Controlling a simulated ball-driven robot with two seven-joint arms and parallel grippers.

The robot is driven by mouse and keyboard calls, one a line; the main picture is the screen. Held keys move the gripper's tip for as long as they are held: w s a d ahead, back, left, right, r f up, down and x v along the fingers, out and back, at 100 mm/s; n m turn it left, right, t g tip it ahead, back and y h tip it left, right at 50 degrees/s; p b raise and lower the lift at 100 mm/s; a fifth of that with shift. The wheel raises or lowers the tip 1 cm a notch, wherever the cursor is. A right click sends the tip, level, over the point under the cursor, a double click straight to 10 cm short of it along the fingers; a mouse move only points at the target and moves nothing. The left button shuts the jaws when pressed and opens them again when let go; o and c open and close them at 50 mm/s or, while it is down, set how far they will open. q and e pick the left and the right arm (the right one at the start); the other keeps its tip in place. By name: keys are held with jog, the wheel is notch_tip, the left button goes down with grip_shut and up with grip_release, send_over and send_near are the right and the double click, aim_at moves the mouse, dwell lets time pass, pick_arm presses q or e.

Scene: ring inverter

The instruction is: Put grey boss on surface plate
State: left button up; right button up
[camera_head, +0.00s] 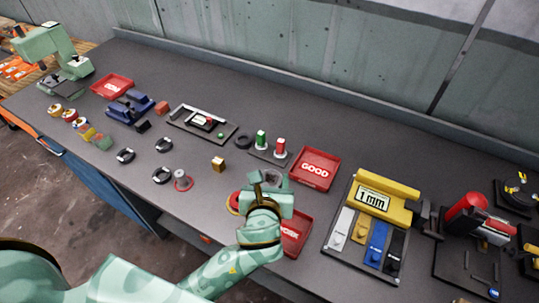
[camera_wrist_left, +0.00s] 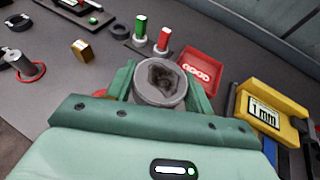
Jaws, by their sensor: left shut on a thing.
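My left gripper (camera_head: 269,183) is over the front middle of the bench, shut on a grey round part with a dark hollow in its top, which looks like the grey boss (camera_head: 272,175). In the left wrist view the boss (camera_wrist_left: 160,82) sits between the two green fingers (camera_wrist_left: 160,88). Its underside is hidden. A dark rectangular plate (camera_head: 228,131), with a light rail and small display on it, lies farther back and left; I cannot tell whether it is the surface plate. My right gripper is not in view.
A red GOOD tray (camera_head: 315,168) is right of my gripper; another red tray (camera_head: 298,228) is partly behind my arm. Green and red cylinders (camera_head: 261,139) stand behind it. A brass block (camera_head: 218,164) and several dark rings are left. A yellow 1 mm stand (camera_head: 393,190) is right.

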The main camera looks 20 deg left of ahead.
pick_arm(q)
jog(key=w+a+f+b, duration=0.1)
jog(key=w+a+f, duration=0.1)
jog(key=w, duration=0.1)
jog(key=w+a+f+b, duration=0.2)
jog(key=w+f, duration=0.1)
jog(key=w+a+f+b, duration=0.1)
jog(key=w+a+f, duration=0.1)
jog(key=w+f, duration=0.1)
jog(key=shift+w+f, duration=0.2)
jog(key=shift+w, duration=0.3)
jog(key=f+b, duration=0.1)
jog(key=f, duration=0.1)
jog(key=f+b, duration=0.1)
jog(key=f, duration=0.1)
jog(key=shift+w+a+b, duration=0.15)
jog(key=shift+w+b, duration=0.1)
jog(key=shift+b, duration=0.05)
jog(key=shift+r, duration=0.15)
jog(key=o, duration=1.4)
